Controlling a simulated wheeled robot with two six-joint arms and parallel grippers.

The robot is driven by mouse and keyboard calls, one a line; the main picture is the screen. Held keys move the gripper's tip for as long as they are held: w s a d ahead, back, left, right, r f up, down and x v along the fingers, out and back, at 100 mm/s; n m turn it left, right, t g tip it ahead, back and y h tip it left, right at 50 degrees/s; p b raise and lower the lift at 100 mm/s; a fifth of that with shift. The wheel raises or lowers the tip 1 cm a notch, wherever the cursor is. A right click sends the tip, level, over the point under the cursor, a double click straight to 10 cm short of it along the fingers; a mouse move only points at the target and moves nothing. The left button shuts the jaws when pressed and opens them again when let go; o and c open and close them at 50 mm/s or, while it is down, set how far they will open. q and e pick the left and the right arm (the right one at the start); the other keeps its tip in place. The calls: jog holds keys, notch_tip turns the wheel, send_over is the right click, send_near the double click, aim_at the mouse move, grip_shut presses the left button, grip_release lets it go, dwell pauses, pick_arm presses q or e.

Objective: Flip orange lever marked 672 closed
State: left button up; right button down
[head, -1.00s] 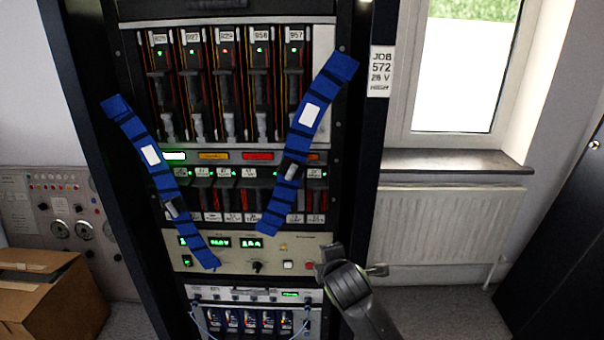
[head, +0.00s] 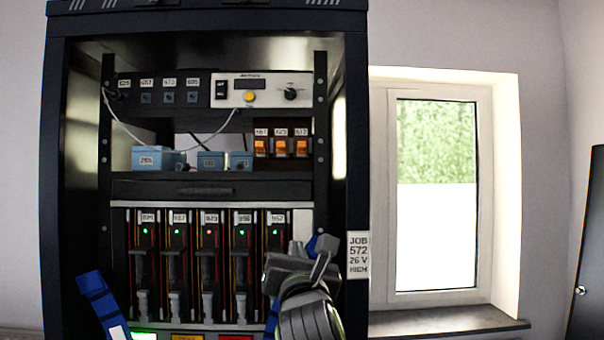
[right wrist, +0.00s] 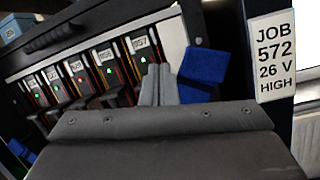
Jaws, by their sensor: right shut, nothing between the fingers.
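Three orange levers stand side by side at the right of the rack's upper shelf in the head view: a left one (head: 260,146), a middle one (head: 281,147) and a right one (head: 301,147). Each has a small white label above it. The digits are too small to read surely, so I cannot tell which is 672. My right gripper (head: 318,258) is below the levers, in front of the lower right of the module row. In the right wrist view its fingers (right wrist: 159,84) are together and empty. The levers are outside that view. My left gripper is not in view.
Blue boxes (head: 158,158) sit left of the levers. A white-fronted unit (head: 264,91) with a yellow button is above, with a cable hanging from it. A module row (head: 208,265) lies below. Blue straps (head: 98,292) hang in front. A JOB 572 sign (head: 358,254) is on the right post.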

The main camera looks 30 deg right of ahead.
notch_tip(320, 180, up, 9)
jog(key=s+n+t+h, duration=0.1)
jog(key=s+n+h, duration=0.1)
jog(key=s, duration=0.1)
jog(key=shift+f, duration=0.15)
jog(key=shift+w, duration=0.1)
jog(key=p, duration=0.4)
send_near(303, 151)
jog(key=w, duration=0.1)
jog(key=w+d+f, duration=0.1)
jog(key=w, duration=0.1)
jog(key=shift+w+d+f, duration=0.1)
jog(key=shift+d+f, duration=0.15)
jog(key=shift+d, duration=0.1)
jog(key=shift+w+d+r+p, duration=0.15)
jog(key=shift+w+r+p, duration=0.2)
jog(key=shift+r, duration=0.3)
jog(key=shift+w+d+r+p, duration=0.2)
jog(key=shift+r+p, duration=0.2)
jog(key=shift+r, duration=0.25)
jog(key=shift+w+d+r+p, duration=0.1)
jog(key=shift+w+r+p, duration=0.25)
jog(key=shift+r, duration=0.25)
jog(key=shift+s+d, duration=0.1)
